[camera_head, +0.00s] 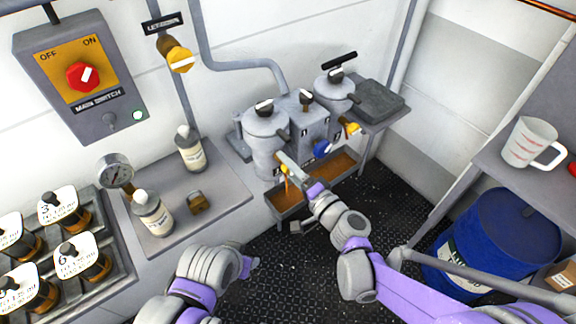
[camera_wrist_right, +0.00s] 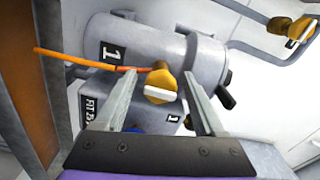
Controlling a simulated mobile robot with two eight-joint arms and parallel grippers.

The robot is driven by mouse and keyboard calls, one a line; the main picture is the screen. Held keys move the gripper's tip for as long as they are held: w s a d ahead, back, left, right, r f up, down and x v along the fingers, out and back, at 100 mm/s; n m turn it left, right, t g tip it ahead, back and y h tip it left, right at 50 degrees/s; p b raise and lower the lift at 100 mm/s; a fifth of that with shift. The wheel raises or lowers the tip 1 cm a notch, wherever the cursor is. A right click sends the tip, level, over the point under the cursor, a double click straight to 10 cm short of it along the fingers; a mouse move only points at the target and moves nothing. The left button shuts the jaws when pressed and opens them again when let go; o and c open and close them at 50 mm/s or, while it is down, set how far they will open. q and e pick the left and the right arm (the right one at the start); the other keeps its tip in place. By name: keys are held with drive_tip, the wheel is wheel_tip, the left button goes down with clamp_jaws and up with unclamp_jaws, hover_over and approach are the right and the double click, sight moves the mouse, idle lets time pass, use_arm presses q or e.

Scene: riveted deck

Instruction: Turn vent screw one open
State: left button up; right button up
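Vent screw one (camera_wrist_right: 159,84) is a yellow knob with a white bar on its face, on the grey canister marked 1 (camera_wrist_right: 150,48). A thin orange stream or strand runs from beside the knob. In the head view, the canister (camera_head: 264,138) stands at the back, with orange below the knob. My right gripper (camera_head: 282,163) is at its front. In the wrist view, its fingers (camera_wrist_right: 158,76) are open on either side of the knob, with gaps visible. My left gripper (camera_head: 250,264) is low in the middle, away from the canister; its fingers are unclear.
A tray (camera_head: 288,209) with a brownish-orange inside is below the canisters. A second canister (camera_head: 335,93) with a yellow knob (camera_head: 352,128) and a blue knob (camera_head: 322,148) are to the right. A blue drum (camera_head: 497,240) is right.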

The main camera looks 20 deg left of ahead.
drive_tip(key=v, duration=1.1)
drive_tip(key=shift+a, duration=0.1)
idle(0.4)
drive_tip(key=s+d+n+g+h+p, duration=0.2)
drive_tip(key=s+d+h+p, duration=0.2)
drive_tip(key=s+d+h, duration=0.3)
drive_tip(key=s+d+r+n+g+h+p, duration=0.1)
drive_tip(key=s+d+n+g+h+p, duration=0.2)
drive_tip(key=d, duration=1.2)
drive_tip(key=s+h+p, duration=0.2)
drive_tip(key=s+h, duration=0.2)
drive_tip(key=shift+d+r+g, duration=0.2)
drive_tip(key=shift+g, duration=0.1)
